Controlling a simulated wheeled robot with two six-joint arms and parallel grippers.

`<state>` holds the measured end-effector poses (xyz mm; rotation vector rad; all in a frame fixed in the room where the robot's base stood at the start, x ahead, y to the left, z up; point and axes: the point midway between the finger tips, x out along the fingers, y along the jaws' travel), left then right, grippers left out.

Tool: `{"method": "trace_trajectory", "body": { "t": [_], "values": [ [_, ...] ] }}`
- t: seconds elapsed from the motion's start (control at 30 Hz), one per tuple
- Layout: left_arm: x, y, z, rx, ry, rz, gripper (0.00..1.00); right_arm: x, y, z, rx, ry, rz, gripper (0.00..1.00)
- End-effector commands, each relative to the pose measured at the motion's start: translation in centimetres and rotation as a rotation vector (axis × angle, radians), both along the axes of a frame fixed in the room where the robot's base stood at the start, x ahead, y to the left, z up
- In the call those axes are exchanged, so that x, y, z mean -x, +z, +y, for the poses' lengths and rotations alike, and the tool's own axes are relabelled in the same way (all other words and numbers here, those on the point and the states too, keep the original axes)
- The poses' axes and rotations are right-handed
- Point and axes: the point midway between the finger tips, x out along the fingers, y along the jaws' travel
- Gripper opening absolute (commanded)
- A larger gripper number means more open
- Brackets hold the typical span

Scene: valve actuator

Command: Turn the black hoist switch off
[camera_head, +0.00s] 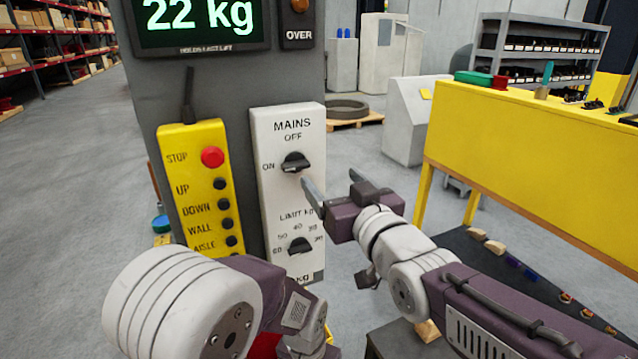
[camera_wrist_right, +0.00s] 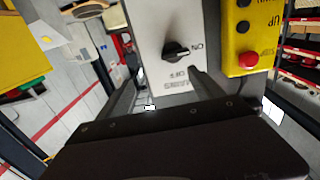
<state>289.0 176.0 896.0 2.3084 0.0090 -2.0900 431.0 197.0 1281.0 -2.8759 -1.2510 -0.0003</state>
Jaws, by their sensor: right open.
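The black hoist switch (camera_head: 295,162) is the upper rotary knob on the white panel (camera_head: 262,215) marked MAINS. Its pointer end appears turned left, toward the ON label, with OFF printed above it. In the right wrist view the knob (camera_wrist_right: 175,51) also appears to point toward ON. My right gripper (camera_head: 332,183) is open and empty, with its two fingers spread, just right of and below the knob and apart from it. In the right wrist view the gripper (camera_wrist_right: 166,82) has the panel between its fingers. My left arm is low in the head view; its fingers are not seen.
A second black knob (camera_head: 300,246) for the kg limit is lower on the same panel. A yellow pendant (camera_head: 195,192) with a red stop button hangs to its left. The display (camera_head: 200,22) above reads 22 kg. A yellow bench (camera_head: 530,150) stands at right.

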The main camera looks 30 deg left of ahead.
Motion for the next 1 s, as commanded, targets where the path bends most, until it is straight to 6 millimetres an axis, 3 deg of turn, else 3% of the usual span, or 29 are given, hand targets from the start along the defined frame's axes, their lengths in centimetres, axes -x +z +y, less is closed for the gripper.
{"method": "trace_trajectory", "body": {
  "t": [0.1,0.27,0.7,1.0],
  "values": [
    [0.0,-0.9,0.0,0.000,0.000,0.000,0.00,1.5,-0.9,1.4,0.001,0.039,0.000,0.76],
    [0.0,-0.7,0.0,0.000,0.000,0.000,0.00,1.7,-0.8,1.8,0.002,0.046,0.002,0.76],
    [0.0,2.1,0.0,0.000,0.000,0.000,0.00,-3.3,-0.6,7.5,0.003,0.044,0.003,0.76],
    [0.0,2.2,0.0,0.000,0.000,0.000,0.00,-4.2,-0.9,8.5,0.002,0.044,0.002,0.76]
  ]
}}
